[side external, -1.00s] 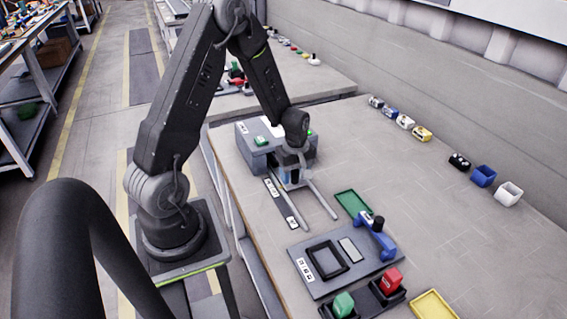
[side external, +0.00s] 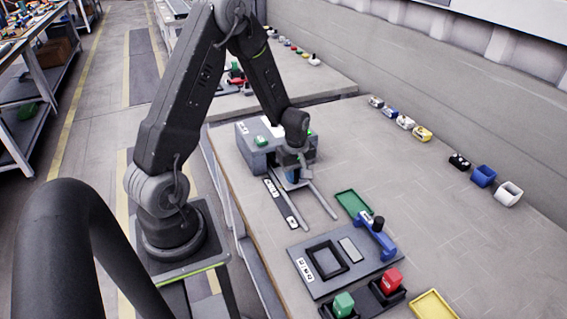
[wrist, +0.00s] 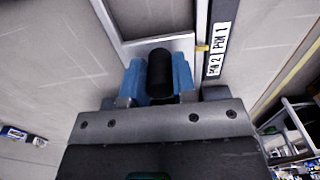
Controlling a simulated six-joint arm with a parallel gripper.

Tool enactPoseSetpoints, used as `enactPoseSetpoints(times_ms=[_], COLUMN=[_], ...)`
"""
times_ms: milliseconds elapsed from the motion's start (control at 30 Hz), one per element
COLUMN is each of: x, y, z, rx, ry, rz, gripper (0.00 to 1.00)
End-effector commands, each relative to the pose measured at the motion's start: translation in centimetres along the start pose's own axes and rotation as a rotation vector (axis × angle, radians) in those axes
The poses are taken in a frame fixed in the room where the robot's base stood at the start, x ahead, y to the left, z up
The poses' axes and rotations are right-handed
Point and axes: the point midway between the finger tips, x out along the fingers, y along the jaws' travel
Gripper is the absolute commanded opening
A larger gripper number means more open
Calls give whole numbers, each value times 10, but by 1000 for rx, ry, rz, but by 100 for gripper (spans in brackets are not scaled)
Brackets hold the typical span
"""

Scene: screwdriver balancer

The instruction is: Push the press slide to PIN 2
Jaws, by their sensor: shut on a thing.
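My gripper (side external: 291,172) is low between the rails at the front of the grey press (side external: 262,150). In the wrist view its blue fingertips (wrist: 158,82) are shut on the black handle (wrist: 160,66) of the press slide. The slide's pale crossbar (wrist: 183,43) shows just beyond the handle, between two rails (side external: 321,203). A yellow pointer (wrist: 202,47) on the slide's side meets the label strip (wrist: 218,50) near the border between PIN 2 and PIN 1. The strip also shows beside the rails in the side view (side external: 281,203). My gripper partly hides the slide there.
A green tray (side external: 352,204) and a grey fixture plate (side external: 335,272) with a blue clamp (side external: 377,240) stand nearer the camera. Red (side external: 391,280) and green (side external: 343,304) blocks sit in black holders. Small bins line the wall.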

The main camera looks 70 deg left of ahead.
Motion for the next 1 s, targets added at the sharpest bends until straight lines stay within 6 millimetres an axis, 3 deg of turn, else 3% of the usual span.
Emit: enactPoseSetpoints(times_ms=[267, 1000], x=[0, 0], y=[0, 0], z=[-4, -42], rx=[-1, -1], ry=[0, 0], rz=[0, 0], gripper=[2, 2])
